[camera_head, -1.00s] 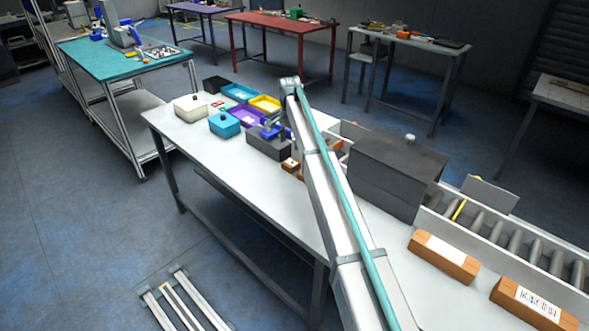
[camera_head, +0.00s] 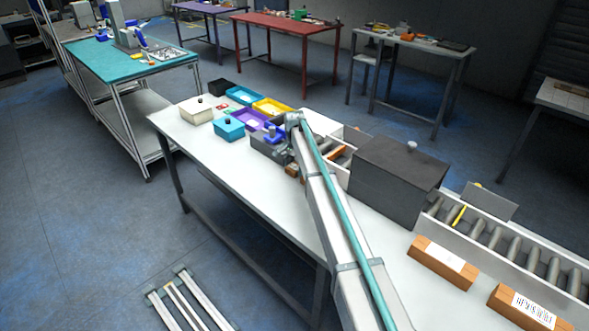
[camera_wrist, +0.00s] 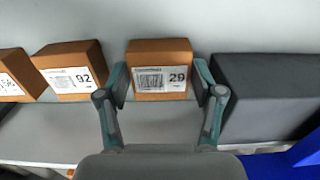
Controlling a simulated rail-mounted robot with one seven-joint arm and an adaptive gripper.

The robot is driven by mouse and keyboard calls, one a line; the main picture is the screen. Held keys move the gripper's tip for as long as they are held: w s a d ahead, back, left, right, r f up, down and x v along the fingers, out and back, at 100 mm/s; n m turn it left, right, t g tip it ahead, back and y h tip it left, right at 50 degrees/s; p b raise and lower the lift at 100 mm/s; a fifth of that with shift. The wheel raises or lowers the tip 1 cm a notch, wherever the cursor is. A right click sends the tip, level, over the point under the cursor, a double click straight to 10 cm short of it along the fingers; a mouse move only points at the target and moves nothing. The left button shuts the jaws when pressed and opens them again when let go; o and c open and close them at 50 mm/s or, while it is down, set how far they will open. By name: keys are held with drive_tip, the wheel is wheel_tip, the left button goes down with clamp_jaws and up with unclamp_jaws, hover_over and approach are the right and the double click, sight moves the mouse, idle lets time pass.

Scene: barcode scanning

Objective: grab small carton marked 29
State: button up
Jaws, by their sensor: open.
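The small carton marked 29 (camera_wrist: 160,57) is an orange-brown box with a white barcode label on its front. In the wrist view it stands upright on the pale table. My gripper (camera_wrist: 159,92) is open, with its teal fingers on either side of the lower front of the carton; I cannot tell whether they touch it. In the head view my gripper (camera_head: 287,155) is low over the table near the dark grey box, and the arm hides much of the cartons there.
Left of the 29 carton stands a similar carton marked 92 (camera_wrist: 70,70), with another carton (camera_wrist: 12,80) at the left edge. A dark grey box (camera_wrist: 265,97) is close on its right. A large dark box (camera_head: 398,180) and a roller conveyor (camera_head: 505,240) stand farther right.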

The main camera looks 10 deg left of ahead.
drive_tip(key=c, duration=0.9)
drive_tip(key=shift+r, duration=0.1)
